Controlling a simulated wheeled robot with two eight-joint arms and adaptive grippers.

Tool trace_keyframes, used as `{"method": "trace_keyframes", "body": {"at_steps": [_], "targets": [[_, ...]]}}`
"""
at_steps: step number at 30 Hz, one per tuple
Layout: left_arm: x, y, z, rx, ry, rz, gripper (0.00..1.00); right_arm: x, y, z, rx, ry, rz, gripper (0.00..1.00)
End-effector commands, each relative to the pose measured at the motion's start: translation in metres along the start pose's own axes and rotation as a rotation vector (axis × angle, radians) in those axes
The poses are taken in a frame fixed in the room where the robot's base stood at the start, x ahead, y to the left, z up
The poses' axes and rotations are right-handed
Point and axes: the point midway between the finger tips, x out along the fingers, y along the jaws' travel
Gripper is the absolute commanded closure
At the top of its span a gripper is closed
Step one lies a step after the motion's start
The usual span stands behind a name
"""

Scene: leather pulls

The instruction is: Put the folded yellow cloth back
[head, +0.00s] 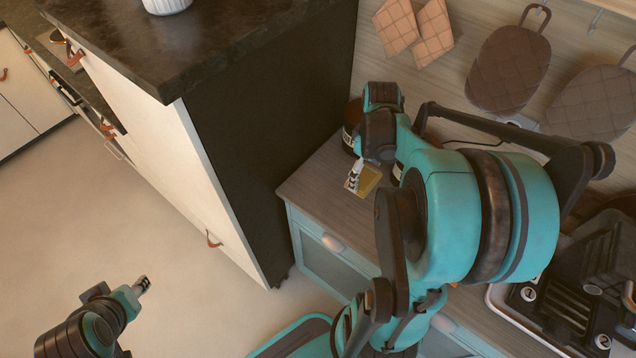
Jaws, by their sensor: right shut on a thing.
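The folded yellow cloth (371,178) is a small flat square at the left end of the wooden counter, beside the dark cabinet side. My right gripper (353,185) reaches down to its left edge and is shut on it. The cloth looks to be at or just over the counter top; I cannot tell whether it touches. My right wrist and arm hide the area behind and to the right of it. My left gripper (142,285) is over the floor at lower left, far from the cloth; its fingers are too small to judge.
Dark jars (352,124) stand at the back of the counter, partly behind my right wrist. A tall cabinet with a dark stone top (230,40) borders the counter on the left. A dark rack (580,305) stands at lower right. Quilted mitts (508,70) hang on the wall.

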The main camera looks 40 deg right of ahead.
Motion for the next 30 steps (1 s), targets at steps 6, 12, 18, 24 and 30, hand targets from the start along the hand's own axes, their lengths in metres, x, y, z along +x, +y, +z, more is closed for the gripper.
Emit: {"method": "trace_keyframes", "body": {"at_steps": [6,12,18,24,30], "targets": [[0.017,0.000,0.013,0.000,0.000,0.000,0.60,0.036,-0.019,-0.052,-0.008,0.000,0.000,0.42],[0.026,0.000,0.018,0.000,0.000,0.000,0.60,0.057,-0.031,-0.086,-0.005,0.000,0.000,0.42],[0.028,0.000,0.020,0.000,0.000,0.000,0.60,0.065,-0.035,-0.096,-0.001,0.000,0.000,0.42],[0.040,0.000,0.029,0.000,0.000,0.000,0.60,0.094,-0.035,-0.096,-0.001,0.000,0.000,0.42],[0.041,0.000,0.029,0.000,0.000,0.000,0.60,0.101,-0.034,-0.095,-0.001,0.000,0.000,0.42]]}}
